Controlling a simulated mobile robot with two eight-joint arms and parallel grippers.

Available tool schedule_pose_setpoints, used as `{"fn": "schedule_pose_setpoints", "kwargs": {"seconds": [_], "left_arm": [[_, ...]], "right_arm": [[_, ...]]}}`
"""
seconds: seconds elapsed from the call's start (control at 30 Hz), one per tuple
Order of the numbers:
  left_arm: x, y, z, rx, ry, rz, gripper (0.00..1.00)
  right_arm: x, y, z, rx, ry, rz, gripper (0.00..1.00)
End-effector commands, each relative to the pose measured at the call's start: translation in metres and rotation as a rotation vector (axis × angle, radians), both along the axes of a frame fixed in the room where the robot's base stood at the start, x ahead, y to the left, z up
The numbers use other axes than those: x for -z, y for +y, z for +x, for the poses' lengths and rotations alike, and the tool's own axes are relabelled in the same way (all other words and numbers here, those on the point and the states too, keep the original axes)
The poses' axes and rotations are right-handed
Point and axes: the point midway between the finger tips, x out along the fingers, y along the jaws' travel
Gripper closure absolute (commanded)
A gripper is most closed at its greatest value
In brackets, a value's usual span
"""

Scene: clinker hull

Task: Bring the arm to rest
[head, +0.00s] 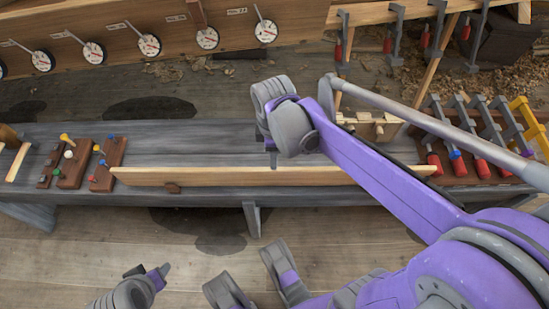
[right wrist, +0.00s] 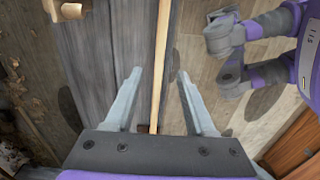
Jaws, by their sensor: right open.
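My right arm reaches in from the right of the head view, and its wrist hangs over the middle of the bench. My right gripper (right wrist: 159,76) is open and empty in the right wrist view, its two fingers apart. A pale plank edge (right wrist: 160,45) shows below and between the fingers; I see no contact. In the head view the right gripper (head: 273,160) is mostly hidden behind its wrist, just behind the plank (head: 220,177). My left gripper (head: 150,277) is low at the bottom edge, in front of the bench; its jaw gap is not clear.
The grey bench (head: 190,135) holds dark blocks with coloured pegs (head: 72,165) at the left and a rack of red-handled clamps (head: 470,150) at the right. A wooden hull side (head: 100,30) with round dials stands behind.

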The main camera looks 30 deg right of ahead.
Motion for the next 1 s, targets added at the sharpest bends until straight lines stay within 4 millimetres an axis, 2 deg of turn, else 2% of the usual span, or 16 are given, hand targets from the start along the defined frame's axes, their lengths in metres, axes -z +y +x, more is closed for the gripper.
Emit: {"fn": "schedule_pose_setpoints", "kwargs": {"seconds": [0.13, 0.73, 0.87, 1.0], "left_arm": [[-0.003, 0.000, 0.000, 0.000, -0.001, 0.000, 0.48], [-0.002, 0.000, 0.000, 0.000, 0.000, 0.000, 0.48], [-0.002, 0.000, 0.000, 0.000, 0.000, 0.000, 0.48], [-0.002, 0.000, 0.000, 0.000, 0.000, 0.000, 0.48]], "right_arm": [[-0.007, 0.000, 0.000, 0.000, 0.000, 0.000, 0.45], [-0.007, 0.001, -0.003, 0.016, -0.007, -0.001, 0.45], [-0.006, 0.007, -0.020, 0.146, -0.057, 0.001, 0.45], [-0.001, 0.018, -0.052, 0.416, -0.158, 0.026, 0.45]]}}
